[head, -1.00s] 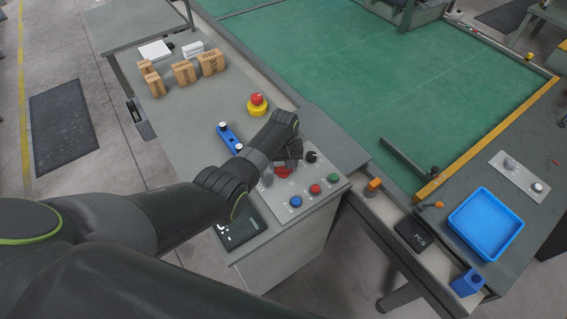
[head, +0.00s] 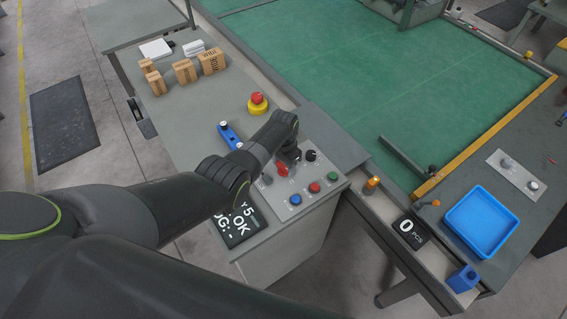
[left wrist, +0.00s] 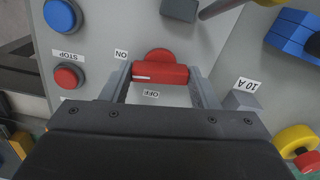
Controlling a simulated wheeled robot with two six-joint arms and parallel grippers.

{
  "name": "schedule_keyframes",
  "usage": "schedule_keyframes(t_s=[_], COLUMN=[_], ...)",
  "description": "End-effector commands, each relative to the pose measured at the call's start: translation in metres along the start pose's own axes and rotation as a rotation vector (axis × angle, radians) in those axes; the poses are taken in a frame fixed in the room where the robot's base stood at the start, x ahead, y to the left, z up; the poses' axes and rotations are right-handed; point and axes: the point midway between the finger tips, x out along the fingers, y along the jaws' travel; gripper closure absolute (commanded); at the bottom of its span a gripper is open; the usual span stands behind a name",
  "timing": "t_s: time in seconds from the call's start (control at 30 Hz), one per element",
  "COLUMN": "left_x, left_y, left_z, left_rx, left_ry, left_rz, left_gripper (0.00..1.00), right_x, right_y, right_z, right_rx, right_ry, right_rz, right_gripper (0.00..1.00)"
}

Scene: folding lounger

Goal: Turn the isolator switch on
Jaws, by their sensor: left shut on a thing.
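The isolator switch (left wrist: 160,72) is a red rotary handle on the grey panel, with a round red base behind it. Its bar lies crosswise in the left wrist view, and a white line on it points towards the ON label (left wrist: 121,54). The OFF label (left wrist: 151,93) is below the bar. My left gripper (left wrist: 162,75) is shut on the handle, one finger at each end. In the head view the left gripper (head: 284,164) is over the panel and partly hides the red handle (head: 282,170). My right gripper is out of view.
Blue (head: 295,199), red (head: 315,188) and green (head: 332,176) buttons sit close to the gripper. A counter (head: 408,231) shows 0. An emergency stop (head: 257,102) and a blue fitting (head: 229,134) stand behind.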

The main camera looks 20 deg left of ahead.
Motion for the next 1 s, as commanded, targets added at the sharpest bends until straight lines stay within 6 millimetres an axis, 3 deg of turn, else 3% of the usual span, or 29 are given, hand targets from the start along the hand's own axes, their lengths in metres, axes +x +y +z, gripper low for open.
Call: schedule_keyframes(t_s=[0.4,0.93,0.97,1.0], left_x=[-0.0012,-0.0012,-0.0012,-0.0011], left_y=[-0.0003,-0.0003,-0.0003,-0.0003], left_z=[-0.0013,-0.0014,-0.0014,-0.0014], left_rx=[0.172,0.193,0.193,0.193], left_ry=[0.004,0.004,0.004,0.004], left_rz=[-0.001,-0.002,-0.002,-0.002], left_gripper=[0.68,0.68,0.42,0.36], right_x=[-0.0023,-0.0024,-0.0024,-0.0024], right_y=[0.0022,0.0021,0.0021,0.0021], right_z=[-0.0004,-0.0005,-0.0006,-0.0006], right_rx=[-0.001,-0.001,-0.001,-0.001], right_ry=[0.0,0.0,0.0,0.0], right_rz=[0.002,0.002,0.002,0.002], right_gripper=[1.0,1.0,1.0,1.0])
